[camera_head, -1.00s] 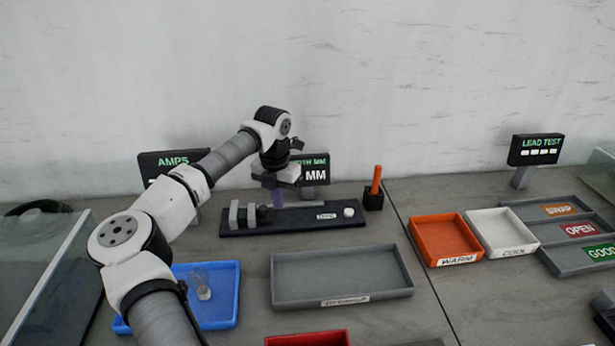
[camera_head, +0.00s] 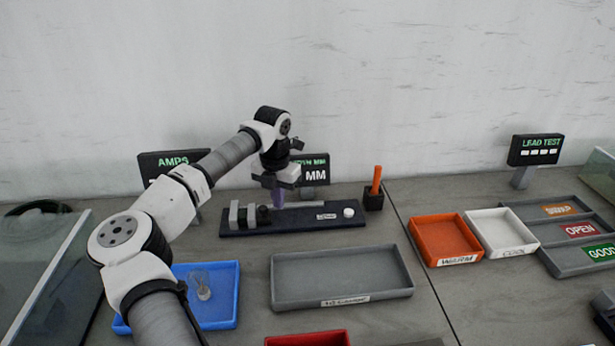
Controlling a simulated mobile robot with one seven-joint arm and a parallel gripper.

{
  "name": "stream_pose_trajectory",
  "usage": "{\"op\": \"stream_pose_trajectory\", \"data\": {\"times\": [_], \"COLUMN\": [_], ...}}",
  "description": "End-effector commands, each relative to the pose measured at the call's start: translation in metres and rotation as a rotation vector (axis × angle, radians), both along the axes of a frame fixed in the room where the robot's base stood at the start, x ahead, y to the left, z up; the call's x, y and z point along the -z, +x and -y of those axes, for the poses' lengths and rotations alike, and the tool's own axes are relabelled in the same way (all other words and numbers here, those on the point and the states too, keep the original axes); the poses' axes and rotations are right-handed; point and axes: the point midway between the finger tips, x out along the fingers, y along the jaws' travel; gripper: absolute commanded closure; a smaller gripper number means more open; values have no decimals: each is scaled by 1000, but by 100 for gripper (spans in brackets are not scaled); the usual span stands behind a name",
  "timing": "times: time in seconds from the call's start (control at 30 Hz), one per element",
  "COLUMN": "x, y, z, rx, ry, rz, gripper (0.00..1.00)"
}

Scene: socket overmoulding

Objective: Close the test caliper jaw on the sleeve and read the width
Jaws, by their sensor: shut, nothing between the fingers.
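The test caliper has a long dark base (camera_head: 310,222) at the back of the bench. Grey upright jaw blocks (camera_head: 243,214) stand at its left end, with a small dark piece (camera_head: 263,214) just right of them. I cannot tell whether that piece is the sleeve. A white round button (camera_head: 348,212) and a small label are on the base's right part. My gripper (camera_head: 278,200) points down over the base, right of the jaw blocks, shut and empty. Contact with the caliper cannot be told. The width display (camera_head: 316,172) stands behind, its reading mostly hidden by my gripper; "MM" shows.
A grey tray (camera_head: 342,301) lies in front of the caliper. A blue tray (camera_head: 228,312) with a clear object is at left. An orange-handled tool in a black holder (camera_head: 373,200) stands close right of the caliper. Orange (camera_head: 422,260) and white (camera_head: 488,248) trays are farther right.

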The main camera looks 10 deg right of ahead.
Motion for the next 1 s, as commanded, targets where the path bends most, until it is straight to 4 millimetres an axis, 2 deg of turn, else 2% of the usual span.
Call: {"op": "stream_pose_trajectory", "data": {"times": [0.47, 1.0], "x": [2, 28], "y": [0, 0], "z": [0, 0], "rx": [0, 0], "ry": [0, 0], "rz": [0, 0], "gripper": [100, 100]}}
